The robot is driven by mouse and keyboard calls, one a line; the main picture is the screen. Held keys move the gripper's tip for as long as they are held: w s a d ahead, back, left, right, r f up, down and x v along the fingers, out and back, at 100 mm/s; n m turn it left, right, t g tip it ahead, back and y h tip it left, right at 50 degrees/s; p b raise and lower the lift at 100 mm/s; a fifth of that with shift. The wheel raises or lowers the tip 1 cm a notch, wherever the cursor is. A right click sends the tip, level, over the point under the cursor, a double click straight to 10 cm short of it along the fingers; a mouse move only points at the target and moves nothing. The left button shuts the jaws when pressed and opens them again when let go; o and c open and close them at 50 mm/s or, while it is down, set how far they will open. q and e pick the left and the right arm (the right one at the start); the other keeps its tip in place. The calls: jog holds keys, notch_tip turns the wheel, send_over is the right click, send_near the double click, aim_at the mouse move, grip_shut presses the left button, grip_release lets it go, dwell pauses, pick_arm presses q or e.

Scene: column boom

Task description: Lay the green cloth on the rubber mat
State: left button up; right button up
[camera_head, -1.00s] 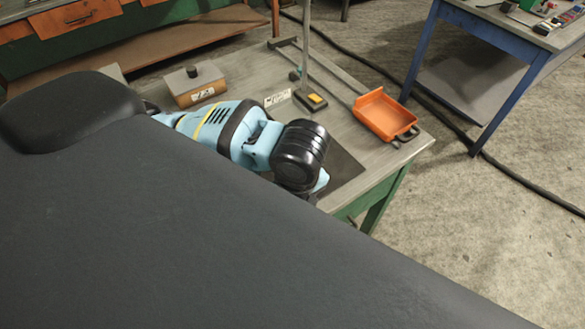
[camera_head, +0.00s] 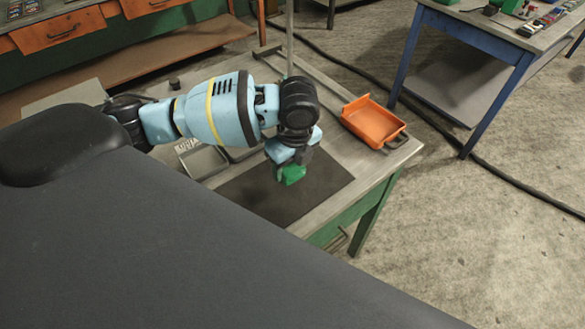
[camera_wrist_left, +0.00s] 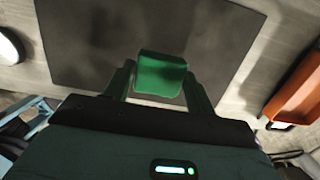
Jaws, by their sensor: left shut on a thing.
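The green cloth (camera_head: 291,174) is a small bunched piece held at the end of my left arm. My left gripper (camera_head: 287,165) is shut on it, over the dark rubber mat (camera_head: 249,199) on the workbench. In the left wrist view, the cloth (camera_wrist_left: 160,74) sits between the two fingers of my left gripper (camera_wrist_left: 158,85), with the mat (camera_wrist_left: 90,45) behind it. I cannot tell whether the cloth touches the mat. My right gripper is not in view.
An orange tray (camera_head: 373,121) stands on the bench to the right of the mat. A grey open tray (camera_head: 204,161) lies left of it, partly hidden by my arm. A thin upright post (camera_head: 290,40) rises behind. A blue-legged table (camera_head: 405,55) stands at the right.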

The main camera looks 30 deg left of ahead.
aim_at(292, 164)
pick_arm(q)
jog(key=shift+w+a, duration=0.1)
jog(key=shift+w, duration=0.15)
jog(key=shift+w+a, duration=0.15)
jog(key=shift+w, duration=0.15)
jog(key=shift+f, duration=1.75)
jog(key=shift+f, duration=0.2)
jog(key=o, duration=1)
jog(key=shift+r, duration=0.2)
jog(key=r, duration=0.4)
jog(key=d+r, duration=0.1)
jog(key=r, duration=0.3)
jog(key=r+p, duration=0.1)
jog(key=r, duration=0.3)
jog(key=shift+s+d, duration=0.2)
jog(key=shift+s, duration=0.1)
